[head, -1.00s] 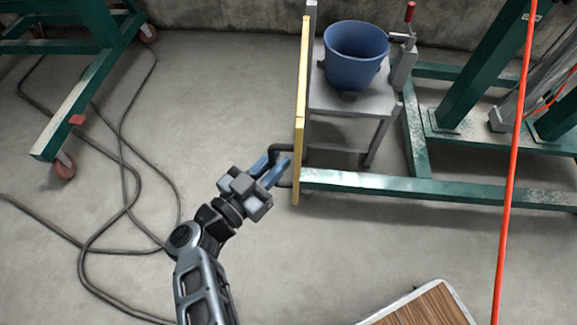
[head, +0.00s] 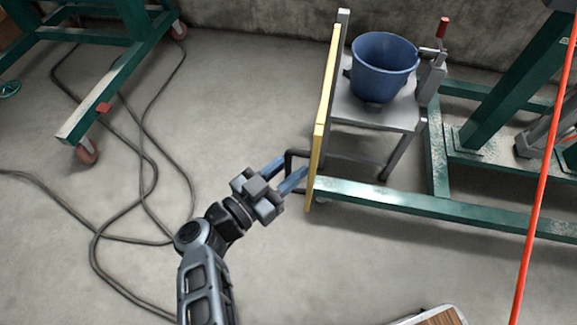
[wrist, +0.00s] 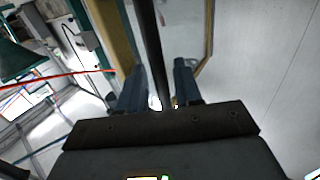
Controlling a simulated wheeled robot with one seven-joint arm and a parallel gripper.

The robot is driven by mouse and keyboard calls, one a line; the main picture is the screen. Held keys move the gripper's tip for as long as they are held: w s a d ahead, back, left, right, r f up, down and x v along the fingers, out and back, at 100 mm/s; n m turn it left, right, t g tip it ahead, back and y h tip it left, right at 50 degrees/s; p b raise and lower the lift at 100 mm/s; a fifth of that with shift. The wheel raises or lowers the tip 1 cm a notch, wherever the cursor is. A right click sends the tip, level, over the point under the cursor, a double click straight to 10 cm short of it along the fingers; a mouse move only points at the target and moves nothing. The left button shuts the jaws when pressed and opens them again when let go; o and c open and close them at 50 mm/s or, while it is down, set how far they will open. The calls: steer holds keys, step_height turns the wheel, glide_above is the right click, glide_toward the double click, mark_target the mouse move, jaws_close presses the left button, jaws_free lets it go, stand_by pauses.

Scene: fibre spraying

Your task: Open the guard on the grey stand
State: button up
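The grey stand (head: 372,117) is at the upper middle of the head view, with a blue bucket (head: 383,68) on it. The guard (head: 328,85) is a yellow-edged panel seen nearly edge-on at the stand's left side. Its dark bar handle (head: 288,158) sticks out to the left, low on the guard. My gripper (head: 283,174) is at the handle, with its blue fingers apart. In the wrist view the handle (wrist: 151,45) runs between the two fingers (wrist: 161,88), with gaps seeming to show beside it. The guard's yellow frame (wrist: 113,38) is behind. Finger contact is unclear.
A green frame (head: 430,208) with a low beam lies right of the guard. A red-orange line (head: 540,190) crosses the right side. A green wheeled frame (head: 107,93) stands at upper left. Dark cables (head: 150,190) lie on the floor left of my arm.

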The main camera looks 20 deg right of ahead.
steer(key=v, duration=0.7)
steer(key=shift+s+a+p, duration=0.25)
steer(key=shift+a+p, duration=0.05)
